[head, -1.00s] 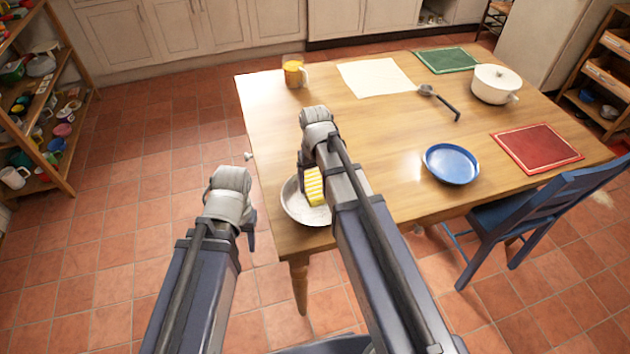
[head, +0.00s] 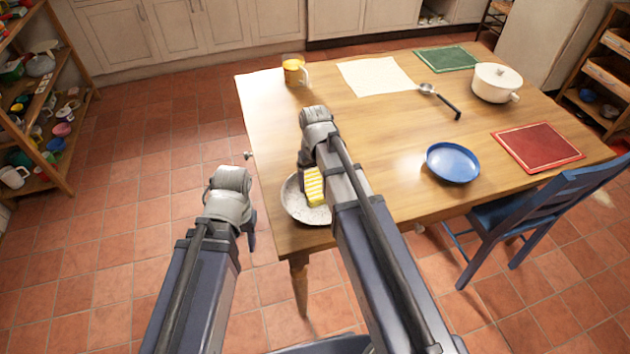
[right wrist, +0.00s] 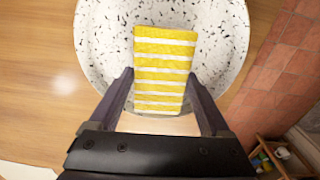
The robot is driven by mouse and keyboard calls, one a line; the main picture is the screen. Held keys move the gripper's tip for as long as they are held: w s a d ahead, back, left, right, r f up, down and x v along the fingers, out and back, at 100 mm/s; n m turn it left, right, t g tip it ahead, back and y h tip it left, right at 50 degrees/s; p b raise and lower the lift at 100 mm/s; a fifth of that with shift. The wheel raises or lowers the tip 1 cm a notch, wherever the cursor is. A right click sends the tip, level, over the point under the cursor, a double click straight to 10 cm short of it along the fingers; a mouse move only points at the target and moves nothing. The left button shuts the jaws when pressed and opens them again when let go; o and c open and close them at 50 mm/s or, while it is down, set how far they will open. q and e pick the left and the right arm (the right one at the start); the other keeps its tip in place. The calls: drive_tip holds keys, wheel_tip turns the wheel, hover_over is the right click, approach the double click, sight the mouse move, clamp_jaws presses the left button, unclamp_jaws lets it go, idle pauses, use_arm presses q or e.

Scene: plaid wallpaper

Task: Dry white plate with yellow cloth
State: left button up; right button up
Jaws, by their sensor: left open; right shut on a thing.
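The white plate (head: 295,205) with dark speckles lies at the table's near left corner, partly hidden by my right arm. It also shows in the right wrist view (right wrist: 105,45). The yellow cloth (head: 315,187) with white stripes is over the plate; in the right wrist view the cloth (right wrist: 164,70) spans the middle of the plate. My right gripper (right wrist: 160,92) is shut on the cloth, one finger on each side of it. Whether the cloth touches the plate is hard to tell. My left gripper (head: 250,235) hangs left of the table, open and empty, its fingers mostly hidden.
On the wooden table (head: 385,130) are a blue plate (head: 453,162), a red mat (head: 538,147), a ladle (head: 440,100), a white pot (head: 496,83), a pale mat (head: 375,76), a green mat (head: 447,58) and an orange-filled mug (head: 294,70). A blue chair (head: 530,215) stands at the right.

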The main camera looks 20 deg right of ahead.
sight(322, 196)
drive_tip(key=shift+s+a, duration=0.65)
drive_tip(key=shift+a, duration=0.3)
drive_tip(key=shift+s, duration=0.1)
drive_tip(key=shift+s+d, duration=0.1)
drive_tip(key=shift+s, duration=1)
drive_tip(key=shift+d, duration=0.1)
drive_tip(key=shift+s+d+f, duration=0.1)
drive_tip(key=shift+s+d, duration=0.15)
drive_tip(key=shift+d, duration=0.25)
drive_tip(key=shift+s+d, duration=0.25)
drive_tip(key=shift+d, duration=0.2)
drive_tip(key=shift+w+d, duration=0.1)
drive_tip(key=shift+d, duration=0.05)
